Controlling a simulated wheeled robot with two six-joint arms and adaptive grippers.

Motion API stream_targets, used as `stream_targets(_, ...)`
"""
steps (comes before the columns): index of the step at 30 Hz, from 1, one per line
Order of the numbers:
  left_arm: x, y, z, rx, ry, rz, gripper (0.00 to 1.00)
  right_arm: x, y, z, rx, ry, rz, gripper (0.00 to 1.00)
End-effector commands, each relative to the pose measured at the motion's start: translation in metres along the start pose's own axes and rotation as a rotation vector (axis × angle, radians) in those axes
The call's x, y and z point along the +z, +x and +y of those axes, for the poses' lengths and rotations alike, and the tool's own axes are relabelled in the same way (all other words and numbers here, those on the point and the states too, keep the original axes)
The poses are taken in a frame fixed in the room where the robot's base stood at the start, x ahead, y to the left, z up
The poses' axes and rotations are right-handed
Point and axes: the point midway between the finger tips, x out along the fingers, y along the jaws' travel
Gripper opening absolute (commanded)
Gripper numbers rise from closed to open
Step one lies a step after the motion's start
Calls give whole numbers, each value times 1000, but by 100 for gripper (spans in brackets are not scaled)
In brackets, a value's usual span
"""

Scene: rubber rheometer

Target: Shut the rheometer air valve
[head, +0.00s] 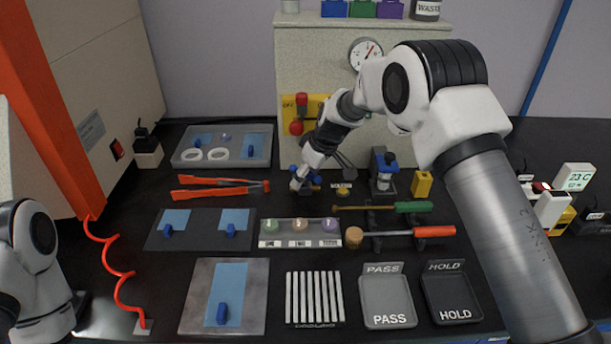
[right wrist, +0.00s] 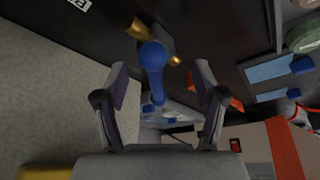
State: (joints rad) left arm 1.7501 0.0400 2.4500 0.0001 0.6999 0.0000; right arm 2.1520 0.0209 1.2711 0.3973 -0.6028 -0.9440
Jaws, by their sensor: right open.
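The air valve (right wrist: 154,56) has a blue lever and brass fittings. It shows in the right wrist view, with the lever's end pointing in between my fingers. In the head view its blue part (head: 316,181) is mostly hidden by my right gripper (head: 306,179), at the foot of the beige cabinet. My right gripper (right wrist: 160,88) is open, with a finger on each side of the lever and gaps showing; I see no grip on it. My left arm shows at the lower left of the head view, but its gripper is out of sight.
The beige cabinet (head: 325,60) carries a pressure gauge (head: 366,53) and a yellow panel (head: 289,103) with red knobs. A blue-and-black device (head: 383,168) stands right of the valve. Orange-handled tongs (head: 215,191) and a sample tray (head: 270,242) lie nearby.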

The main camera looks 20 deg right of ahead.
Motion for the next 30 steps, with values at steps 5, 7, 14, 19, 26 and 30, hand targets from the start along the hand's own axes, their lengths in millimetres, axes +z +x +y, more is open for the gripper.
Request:
stream_targets(5,0,0,0,0,0,0,0,-1,-31,1,3,0,4,70)
stream_targets(7,0,0,0,0,0,0,0,-2,-50,0,2,0,4,70)
stream_targets(14,0,0,0,0,0,0,0,-1,-103,0,0,-1,1,70)
stream_targets(19,0,0,0,0,0,0,0,0,-116,-1,-2,-1,-2,70)
stream_targets(26,0,0,0,0,0,0,11,0,-117,-1,-2,0,-2,70)
stream_targets(30,-11,-26,-3,-17,-77,30,38,8,-117,-3,4,34,-28,70)
